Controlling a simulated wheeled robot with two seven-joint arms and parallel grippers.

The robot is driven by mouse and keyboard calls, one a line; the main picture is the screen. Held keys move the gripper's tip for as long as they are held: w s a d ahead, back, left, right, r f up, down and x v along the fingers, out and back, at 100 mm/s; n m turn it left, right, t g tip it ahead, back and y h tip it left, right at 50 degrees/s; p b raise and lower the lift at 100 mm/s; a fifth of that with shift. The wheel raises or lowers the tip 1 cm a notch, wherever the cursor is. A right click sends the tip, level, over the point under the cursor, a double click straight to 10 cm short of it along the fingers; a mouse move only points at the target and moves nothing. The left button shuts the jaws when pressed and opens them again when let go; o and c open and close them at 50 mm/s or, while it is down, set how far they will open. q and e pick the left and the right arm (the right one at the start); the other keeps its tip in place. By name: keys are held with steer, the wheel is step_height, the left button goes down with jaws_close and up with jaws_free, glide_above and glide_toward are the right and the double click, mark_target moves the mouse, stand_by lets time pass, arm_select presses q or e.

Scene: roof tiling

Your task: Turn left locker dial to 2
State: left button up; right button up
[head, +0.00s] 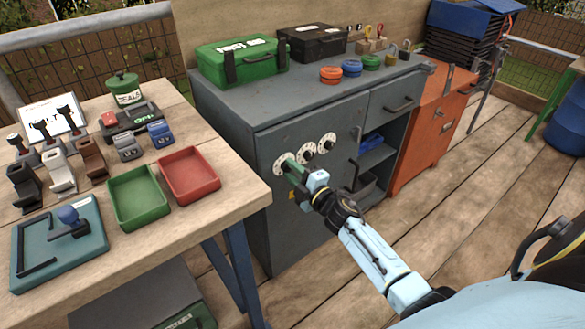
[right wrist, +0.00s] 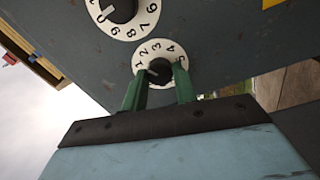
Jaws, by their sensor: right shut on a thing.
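Three white numbered dials with dark knobs sit on the grey locker's front (head: 262,150). The left locker dial (head: 280,166) is partly covered by my right gripper (head: 291,170) in the head view. In the right wrist view, the two green fingers of my right gripper (right wrist: 160,80) are shut on the dark knob of this dial (right wrist: 157,47), one on each side. Numbers 1 to 5 show around its upper rim. A pale mark on the knob shows toward the left, but I cannot tell which number it meets. My left gripper is not in view.
The middle dial (head: 305,152) and right dial (head: 327,142) are close beside; a neighbouring dial (right wrist: 122,14) shows in the wrist view. A wooden table (head: 235,195) with trays stands left. An open shelf (head: 372,148) and an orange cabinet (head: 425,135) are right.

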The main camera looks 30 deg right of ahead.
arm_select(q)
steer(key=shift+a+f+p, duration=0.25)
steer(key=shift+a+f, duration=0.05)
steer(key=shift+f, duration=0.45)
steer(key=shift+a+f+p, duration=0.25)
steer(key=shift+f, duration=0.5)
arm_select(e)
steer(key=shift+m, duration=1.4)
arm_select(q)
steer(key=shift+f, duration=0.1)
arm_select(e)
steer(key=o, duration=1)
steer(key=shift+c, duration=0.2)
steer(key=shift+s, duration=0.5)
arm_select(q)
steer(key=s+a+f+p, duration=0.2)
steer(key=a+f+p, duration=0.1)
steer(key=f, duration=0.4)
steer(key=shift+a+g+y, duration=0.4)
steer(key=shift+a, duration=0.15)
arm_select(e)
steer(key=s+d, duration=0.1)
steer(key=s, duration=1.1)
steer(key=shift+s+f, duration=0.15)
steer(key=shift+f, duration=0.15)
steer(key=shift+d, duration=0.1)
